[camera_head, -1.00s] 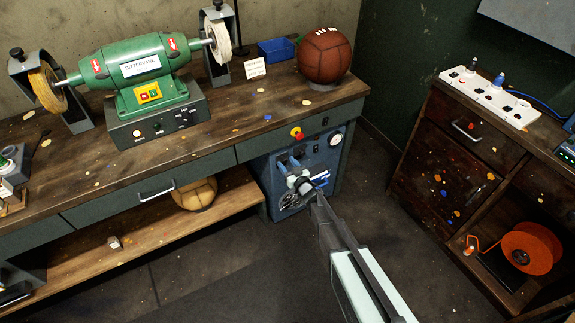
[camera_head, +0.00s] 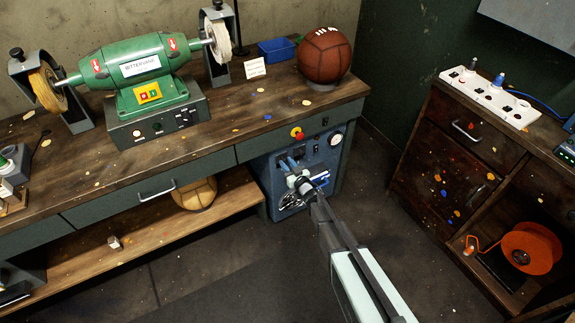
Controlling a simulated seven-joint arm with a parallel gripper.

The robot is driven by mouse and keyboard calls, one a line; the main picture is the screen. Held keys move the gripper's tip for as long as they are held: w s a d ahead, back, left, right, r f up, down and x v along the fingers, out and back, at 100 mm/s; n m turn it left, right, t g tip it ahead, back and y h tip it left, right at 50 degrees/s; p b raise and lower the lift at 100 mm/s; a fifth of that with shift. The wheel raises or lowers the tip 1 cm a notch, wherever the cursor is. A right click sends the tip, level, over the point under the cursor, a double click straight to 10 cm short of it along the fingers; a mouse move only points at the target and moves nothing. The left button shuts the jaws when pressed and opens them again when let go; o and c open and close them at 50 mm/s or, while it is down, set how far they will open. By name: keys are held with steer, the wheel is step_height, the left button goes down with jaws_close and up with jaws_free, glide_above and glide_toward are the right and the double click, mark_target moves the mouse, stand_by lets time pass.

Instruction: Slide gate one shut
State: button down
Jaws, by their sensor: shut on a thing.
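A blue cabinet unit (camera_head: 325,157) stands under the right end of the workbench, with a red-and-yellow knob and a round gauge on its front. Small gate fittings (camera_head: 284,166) sit on its front, partly blue; I cannot read which one is gate one. My gripper (camera_head: 303,185) reaches in from the lower right and is shut on a small gate part at the front of the unit. The gripper covers most of that part, so how far the gate is open cannot be told. A blue-ended piece (camera_head: 322,181) shows just right of the gripper.
The workbench (camera_head: 230,125) above holds a green grinder (camera_head: 140,70) and a brown ball (camera_head: 324,56). A tan ball (camera_head: 195,194) lies on the lower shelf. A wooden cabinet (camera_head: 430,170) with an orange reel (camera_head: 530,252) stands at right. The floor between is clear.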

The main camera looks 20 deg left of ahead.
step_height(320, 180, down, 5)
stand_by(0.5)
steer(key=c, duration=0.9)
jaws_free()
steer(key=shift+v, duration=6.95)
